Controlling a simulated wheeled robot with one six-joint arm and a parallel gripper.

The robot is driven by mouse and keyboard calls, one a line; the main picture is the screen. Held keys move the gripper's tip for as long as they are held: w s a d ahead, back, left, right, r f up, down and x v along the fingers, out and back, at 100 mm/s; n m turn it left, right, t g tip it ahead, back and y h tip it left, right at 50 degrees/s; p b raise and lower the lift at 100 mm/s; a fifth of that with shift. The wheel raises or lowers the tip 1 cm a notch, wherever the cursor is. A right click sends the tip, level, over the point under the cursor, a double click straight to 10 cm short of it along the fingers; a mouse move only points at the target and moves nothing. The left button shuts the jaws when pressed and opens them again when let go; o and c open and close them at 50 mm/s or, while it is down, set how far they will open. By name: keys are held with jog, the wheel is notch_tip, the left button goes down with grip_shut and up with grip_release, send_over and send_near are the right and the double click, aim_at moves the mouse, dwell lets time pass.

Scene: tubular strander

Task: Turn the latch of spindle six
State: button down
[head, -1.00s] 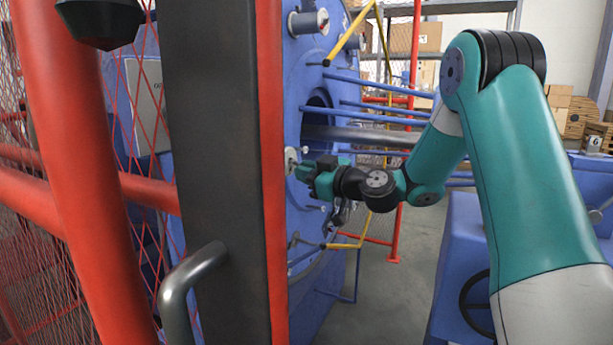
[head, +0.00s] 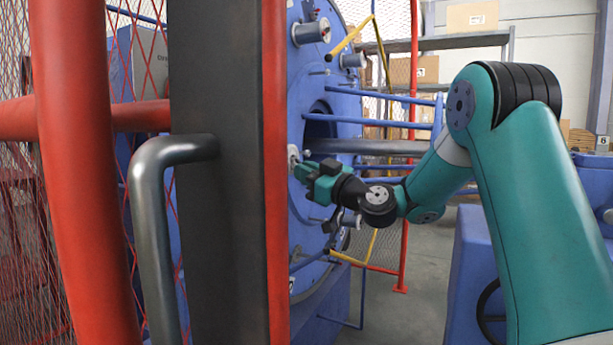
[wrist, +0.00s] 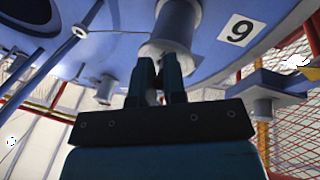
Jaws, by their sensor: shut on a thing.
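A grey spindle (wrist: 176,25) stands out from the blue disc in the wrist view. A white plate (wrist: 240,33) beside it bears a digit that reads as 9 in this view, or 6 if upside down. My gripper (wrist: 158,88) has its two fingers close together at the spindle's end, shut on the small latch there, which the fingers mostly hide. In the head view my gripper (head: 299,170) reaches left to a pale spindle end (head: 293,154) on the blue disc (head: 300,85), partly behind the dark post.
A dark post with a red edge (head: 274,200) and a grey handle (head: 158,230) stand close at left. Other spindles (head: 312,31) stick out of the disc. Blue rods (head: 385,95) and a yellow bar (head: 350,35) run near my arm. Floor is clear below.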

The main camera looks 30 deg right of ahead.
jog(key=c, duration=1.2)
grip_release()
jog(key=b+v, duration=1.7)
jog(key=b, duration=0.3)
jog(key=shift+s+d+f, duration=0.1)
jog(key=shift+s, duration=0.05)
